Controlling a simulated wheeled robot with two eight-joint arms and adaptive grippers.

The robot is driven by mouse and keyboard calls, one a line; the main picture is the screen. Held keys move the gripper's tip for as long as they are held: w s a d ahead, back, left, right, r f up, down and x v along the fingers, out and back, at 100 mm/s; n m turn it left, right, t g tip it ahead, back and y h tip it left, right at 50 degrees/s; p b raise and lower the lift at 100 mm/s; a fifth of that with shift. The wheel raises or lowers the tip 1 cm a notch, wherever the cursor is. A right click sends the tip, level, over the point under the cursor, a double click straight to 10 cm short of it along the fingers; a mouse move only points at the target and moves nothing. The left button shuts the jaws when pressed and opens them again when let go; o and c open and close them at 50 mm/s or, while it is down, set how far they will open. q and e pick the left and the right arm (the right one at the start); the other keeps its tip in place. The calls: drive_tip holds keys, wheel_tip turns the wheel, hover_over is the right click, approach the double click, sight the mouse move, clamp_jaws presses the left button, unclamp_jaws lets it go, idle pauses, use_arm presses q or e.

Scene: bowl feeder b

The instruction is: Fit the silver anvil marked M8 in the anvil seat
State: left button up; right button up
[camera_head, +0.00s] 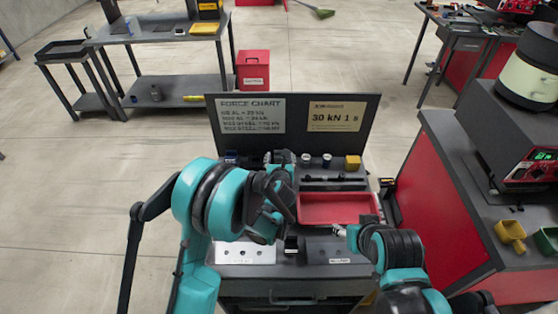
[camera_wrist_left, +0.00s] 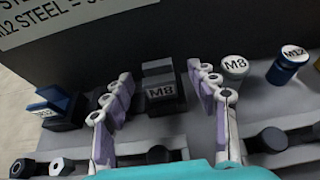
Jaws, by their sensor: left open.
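My left gripper (camera_wrist_left: 164,100) is open in the left wrist view. Its fingers lie either side of a grey stepped block (camera_wrist_left: 158,70) in a dark holder tagged M8 (camera_wrist_left: 162,94); I see no contact. A silver cylinder (camera_wrist_left: 235,68) with M8 on its white top stands right of the right finger. I cannot tell for sure which M8 piece is the anvil. In the head view my left gripper (camera_head: 281,162) is at the back of the bench, partly hidden by its arm. My right gripper (camera_head: 341,231) is near the red tray; its opening is unclear. I cannot make out the anvil seat.
A blue cylinder marked M12 (camera_wrist_left: 289,68) and a blue piece (camera_wrist_left: 50,103) in an M12 holder stand nearby. A dark board (camera_head: 296,110) rises behind. The red tray (camera_head: 325,208) looks empty. A yellow block (camera_head: 353,162) stands at the back right.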

sight(279, 153)
use_arm(q)
drive_tip(key=b+x, duration=0.1)
drive_tip(key=x, duration=0.2)
drive_tip(key=shift+w+a+f, duration=0.15)
drive_tip(key=shift+w+f, duration=0.15)
drive_tip(key=shift+f, duration=0.05)
drive_tip(key=shift+w+f, duration=0.1)
drive_tip(key=shift+w, duration=0.35)
drive_tip(key=shift+s, duration=0.1)
drive_tip(key=c, duration=0.3)
clamp_jaws()
drive_tip(key=shift+r, duration=0.2)
